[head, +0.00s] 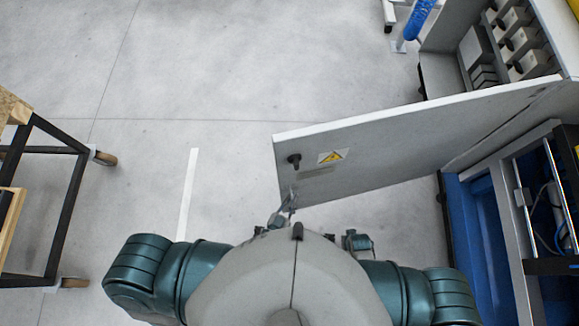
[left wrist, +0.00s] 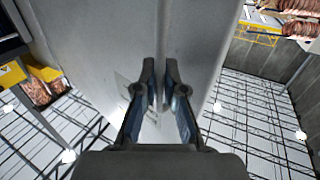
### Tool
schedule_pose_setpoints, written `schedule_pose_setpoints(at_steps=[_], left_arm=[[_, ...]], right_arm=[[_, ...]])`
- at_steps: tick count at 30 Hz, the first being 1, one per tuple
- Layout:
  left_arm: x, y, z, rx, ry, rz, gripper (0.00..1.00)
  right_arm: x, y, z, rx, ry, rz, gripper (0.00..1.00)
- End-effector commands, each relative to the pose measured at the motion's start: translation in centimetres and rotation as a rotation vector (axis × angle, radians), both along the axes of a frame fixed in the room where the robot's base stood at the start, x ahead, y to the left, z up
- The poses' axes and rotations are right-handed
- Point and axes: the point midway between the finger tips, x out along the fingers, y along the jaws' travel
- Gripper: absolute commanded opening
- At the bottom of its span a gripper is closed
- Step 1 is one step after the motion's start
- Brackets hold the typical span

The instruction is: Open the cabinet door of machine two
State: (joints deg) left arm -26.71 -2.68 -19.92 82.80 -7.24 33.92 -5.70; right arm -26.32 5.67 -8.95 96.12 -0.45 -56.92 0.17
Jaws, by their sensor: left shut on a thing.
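The cabinet door (head: 400,140) is a flat light-grey panel. It stands swung out from the machine on the right. Its face carries a black knob (head: 294,160) and a yellow warning sticker (head: 331,157). My left gripper (head: 288,203) is at the door's free edge, below the knob, mostly hidden by my body. In the left wrist view its two fingers (left wrist: 159,85) are closed around the edge of the grey door (left wrist: 100,45), one on each side.
The open cabinet (head: 505,50) shows grey components inside at the upper right. A blue machine bay (head: 482,230) lies below the door at the right. A wheeled black-framed cart (head: 65,215) stands at the left. The floor between is clear, with a white stripe (head: 187,195).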

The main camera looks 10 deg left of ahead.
Motion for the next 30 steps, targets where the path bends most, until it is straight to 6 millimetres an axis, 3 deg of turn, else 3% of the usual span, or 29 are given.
schedule_pose_setpoints(at_steps=[16, 17, 19, 30], left_arm=[[-0.46, -0.45, 0.19, 0.001, -0.006, -0.007, 0.00], [-0.47, -0.46, 0.18, 0.001, -0.006, -0.007, 0.16], [-0.48, -0.47, 0.16, 0.001, -0.005, -0.007, 0.34], [-0.94, -0.31, 0.01, 0.002, -0.001, -0.007, 0.35]], right_arm=[[-0.20, -0.18, -0.38, 0.001, 0.003, 0.001, 0.00], [-0.20, -0.18, -0.38, 0.001, 0.003, 0.001, 0.00], [-0.20, -0.18, -0.38, 0.001, 0.003, 0.000, 0.00], [-0.10, -0.14, -0.33, 0.003, 0.001, 0.000, 0.00]])
